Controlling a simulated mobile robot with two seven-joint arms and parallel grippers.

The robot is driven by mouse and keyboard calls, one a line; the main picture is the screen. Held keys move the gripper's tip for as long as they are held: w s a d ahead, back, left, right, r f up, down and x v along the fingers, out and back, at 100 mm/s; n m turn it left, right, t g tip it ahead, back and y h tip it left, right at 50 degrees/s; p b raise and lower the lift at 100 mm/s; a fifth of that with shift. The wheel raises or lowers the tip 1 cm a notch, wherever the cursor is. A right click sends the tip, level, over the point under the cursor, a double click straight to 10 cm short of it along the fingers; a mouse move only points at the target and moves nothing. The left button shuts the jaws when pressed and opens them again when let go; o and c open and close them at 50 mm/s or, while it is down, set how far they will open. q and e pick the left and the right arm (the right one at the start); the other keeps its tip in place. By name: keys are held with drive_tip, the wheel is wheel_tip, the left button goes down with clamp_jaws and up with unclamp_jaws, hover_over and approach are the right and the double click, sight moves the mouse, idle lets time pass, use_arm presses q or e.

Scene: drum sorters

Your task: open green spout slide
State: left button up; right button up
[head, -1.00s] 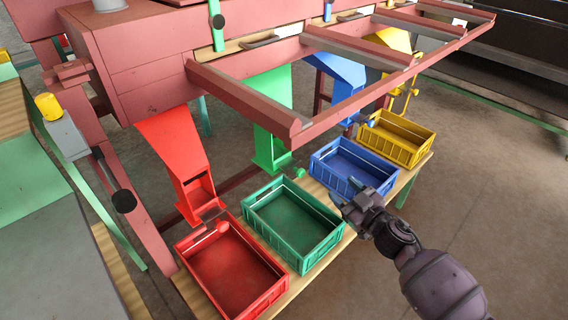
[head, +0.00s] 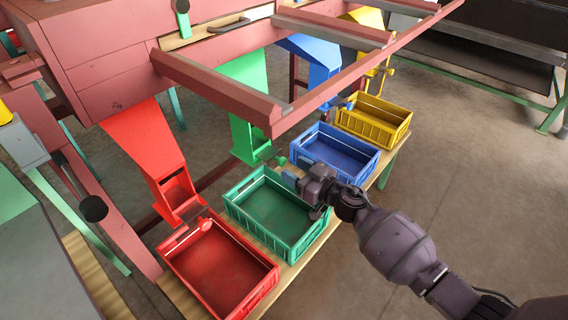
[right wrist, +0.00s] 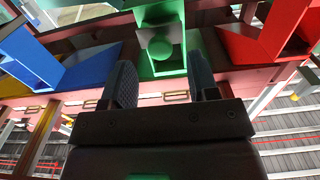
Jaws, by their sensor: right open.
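The green spout (head: 247,95) comes down from the pink frame above the green crate (head: 280,238). In the right wrist view the spout (right wrist: 160,12) has a round green knob (right wrist: 160,48) on its front, between my fingers in the picture. My right gripper (head: 283,168) is open, with its fingertips close to the spout's lower end, above the back right corner of the green crate. In the right wrist view the gripper (right wrist: 160,85) shows both fingers apart, with nothing between them. Whether the fingers reach the knob in depth I cannot tell. My left gripper is not in view.
A red spout (head: 150,150) and red crate (head: 262,285) are to the left. A blue crate (head: 365,162) and yellow crate (head: 400,128) are to the right. A pink rail (head: 215,88) runs overhead. Open floor (head: 470,170) is at the right.

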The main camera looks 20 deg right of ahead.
sight(284, 163)
drive_tip(key=shift+b+x, duration=0.3)
drive_tip(key=shift+x, duration=1.65)
clamp_jaws()
